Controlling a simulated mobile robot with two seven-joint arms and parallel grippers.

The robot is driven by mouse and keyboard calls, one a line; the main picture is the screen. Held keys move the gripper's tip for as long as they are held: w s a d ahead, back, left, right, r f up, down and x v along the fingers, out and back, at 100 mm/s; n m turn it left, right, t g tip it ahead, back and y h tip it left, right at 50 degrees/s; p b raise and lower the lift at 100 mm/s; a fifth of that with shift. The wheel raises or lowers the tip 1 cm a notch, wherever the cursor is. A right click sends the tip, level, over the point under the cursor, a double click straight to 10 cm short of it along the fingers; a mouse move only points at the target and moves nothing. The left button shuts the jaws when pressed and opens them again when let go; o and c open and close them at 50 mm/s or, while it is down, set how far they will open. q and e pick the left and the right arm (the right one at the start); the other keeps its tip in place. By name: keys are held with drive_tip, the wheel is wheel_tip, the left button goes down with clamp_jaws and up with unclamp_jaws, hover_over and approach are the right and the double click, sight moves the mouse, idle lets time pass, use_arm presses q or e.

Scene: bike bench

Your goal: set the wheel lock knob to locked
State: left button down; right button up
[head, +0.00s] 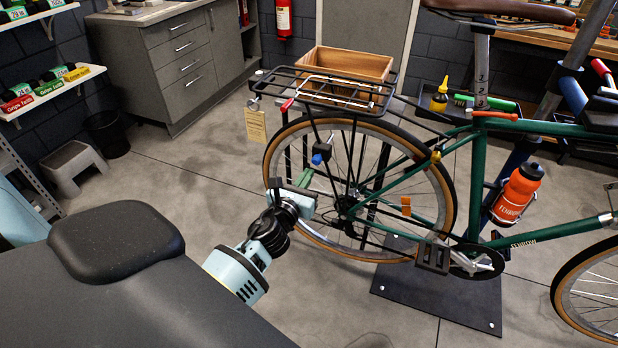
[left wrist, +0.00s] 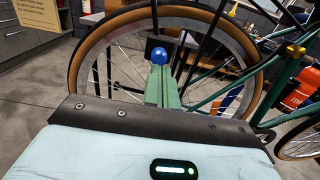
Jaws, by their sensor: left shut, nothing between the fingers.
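A blue round knob (head: 317,159) on a dark mount sits beside the rear wheel (head: 283,165) of the green bike. In the left wrist view the blue knob (left wrist: 159,56) shows just past my fingertips. Its locked or unlocked setting cannot be read. My left gripper (head: 304,178) has green fingers, shut and empty, pointing toward the knob from just below it in the head view. The closed fingers also show in the left wrist view (left wrist: 159,76). Whether the tips touch the knob cannot be told. My right gripper is in neither view.
A black floor plate (head: 440,300) lies under the bike.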

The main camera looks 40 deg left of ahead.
use_arm(q)
drive_tip(key=v, duration=1)
drive_tip(key=shift+b, duration=0.3)
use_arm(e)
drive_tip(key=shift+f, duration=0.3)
use_arm(q)
drive_tip(key=shift+s+d, duration=0.1)
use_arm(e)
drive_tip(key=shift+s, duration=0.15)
use_arm(q)
drive_tip(key=shift+f, duration=0.1)
drive_tip(key=s+d+f+n+g+h+p, duration=0.2)
drive_tip(key=s+d+f+n+g, duration=0.1)
drive_tip(key=s+n, duration=0.6)
drive_tip(key=s+d+f+n+g+h+p, duration=0.1)
drive_tip(key=s+d+f+n+g+h, duration=0.1)
drive_tip(key=s+d+f+n, duration=0.4)
drive_tip(key=s+d+f+n+g+h+p, duration=0.2)
drive_tip(key=s+d+f+n, duration=0.3)
drive_tip(key=s+n, duration=0.9)
drive_tip(key=shift+s+f+n+g+p, duration=0.15)
drive_tip(key=shift+f+n+g+p, duration=0.35)
drive_tip(key=shift+n+g, duration=0.55)
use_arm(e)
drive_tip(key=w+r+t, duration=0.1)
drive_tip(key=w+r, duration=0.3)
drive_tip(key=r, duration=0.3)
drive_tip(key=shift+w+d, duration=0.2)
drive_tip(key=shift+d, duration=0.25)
